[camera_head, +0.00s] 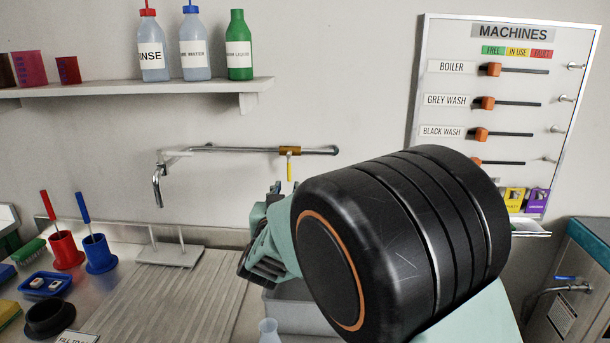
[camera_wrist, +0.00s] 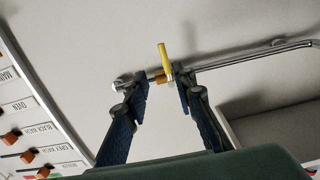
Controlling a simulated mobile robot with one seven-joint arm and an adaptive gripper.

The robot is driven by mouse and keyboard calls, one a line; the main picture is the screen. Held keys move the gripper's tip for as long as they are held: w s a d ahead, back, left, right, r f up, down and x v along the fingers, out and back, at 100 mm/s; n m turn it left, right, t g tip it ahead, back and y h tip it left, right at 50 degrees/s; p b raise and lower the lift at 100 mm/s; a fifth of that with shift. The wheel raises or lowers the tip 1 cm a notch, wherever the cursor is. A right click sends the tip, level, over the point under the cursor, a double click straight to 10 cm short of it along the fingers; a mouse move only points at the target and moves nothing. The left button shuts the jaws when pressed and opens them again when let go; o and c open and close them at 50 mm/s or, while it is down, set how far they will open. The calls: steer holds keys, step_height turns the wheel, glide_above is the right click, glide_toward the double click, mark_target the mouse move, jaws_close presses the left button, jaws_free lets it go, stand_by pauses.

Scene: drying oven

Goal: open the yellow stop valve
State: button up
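The yellow stop valve has a yellow lever (camera_head: 289,172) hanging straight down from an orange-brown body (camera_head: 289,150) on the wall pipe (camera_head: 235,149). The lever stands across the pipe. In the wrist view the yellow lever (camera_wrist: 163,55) points up in the picture. My gripper (camera_wrist: 160,88) is open there, its two dark fingers apart on either side of the valve body. No contact with the lever can be made out. In the head view my gripper (camera_head: 273,195) is below and left of the lever, partly hidden behind my black arm link.
A shelf (camera_head: 200,87) with bottles is at upper left, and the tap spout (camera_head: 158,185) hangs above a ribbed drainboard (camera_head: 185,290). The MACHINES board (camera_head: 500,110) is on the wall at right. A blue-handled tap (camera_head: 565,278) is at lower right. The wall around the lever is clear.

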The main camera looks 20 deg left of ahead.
mark_target(289, 173)
steer(key=x, duration=1)
steer(key=shift+w+a+r+p, duration=0.1)
steer(key=shift+w+a+p, duration=0.2)
steer(key=shift+a+p, duration=0.15)
jaws_close()
